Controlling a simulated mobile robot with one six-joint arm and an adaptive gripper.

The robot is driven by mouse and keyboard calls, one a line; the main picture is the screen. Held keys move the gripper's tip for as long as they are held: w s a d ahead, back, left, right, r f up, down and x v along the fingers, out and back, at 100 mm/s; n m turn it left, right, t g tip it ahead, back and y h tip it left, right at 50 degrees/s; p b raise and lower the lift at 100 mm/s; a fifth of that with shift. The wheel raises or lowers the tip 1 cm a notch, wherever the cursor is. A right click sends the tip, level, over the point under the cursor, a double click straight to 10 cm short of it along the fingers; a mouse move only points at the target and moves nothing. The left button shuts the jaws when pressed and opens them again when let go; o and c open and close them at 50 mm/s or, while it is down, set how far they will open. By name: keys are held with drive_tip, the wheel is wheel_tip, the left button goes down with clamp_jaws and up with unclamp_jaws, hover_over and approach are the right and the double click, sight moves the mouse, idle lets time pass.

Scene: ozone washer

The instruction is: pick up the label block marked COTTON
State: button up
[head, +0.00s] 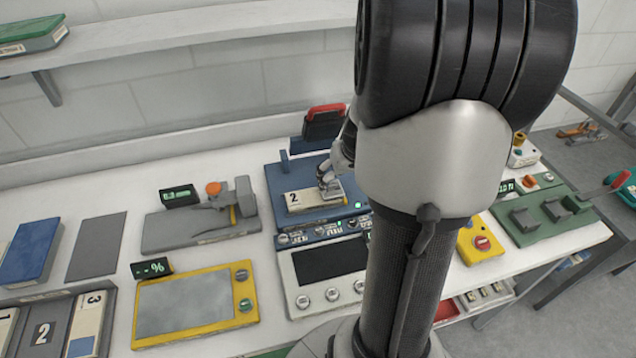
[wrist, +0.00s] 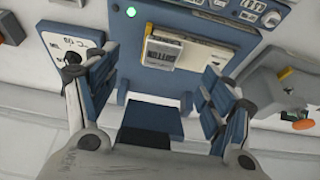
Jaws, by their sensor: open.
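Nothing shows held.
A grey press (head: 195,228) stands left of the blue machine, and a yellow-framed panel (head: 190,305) is in front of it. A tray of numbered blocks (head: 60,325) is at front left. A red-topped black part (head: 324,122) rises behind the machine.

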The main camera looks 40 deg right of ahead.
sight(334, 194)
drive_tip(key=b+x, duration=0.1)
drive_tip(key=x, duration=0.3)
drive_tip(key=shift+w+f, duration=0.1)
drive_tip(key=shift+f, duration=0.1)
drive_tip(key=x, duration=0.1)
drive_tip(key=b+x, duration=0.1)
drive_tip(key=x, duration=0.1)
drive_tip(key=b+x, duration=0.1)
drive_tip(key=x, duration=0.1)
drive_tip(key=shift+w+a+f, duration=0.1)
drive_tip(key=shift+a+f, duration=0.1)
drive_tip(key=shift+a, duration=0.05)
drive_tip(key=shift+r, duration=0.1)
drive_tip(key=shift+c, duration=0.5)
drive_tip(key=c, duration=1.2)
drive_tip(key=shift+r, duration=0.1)
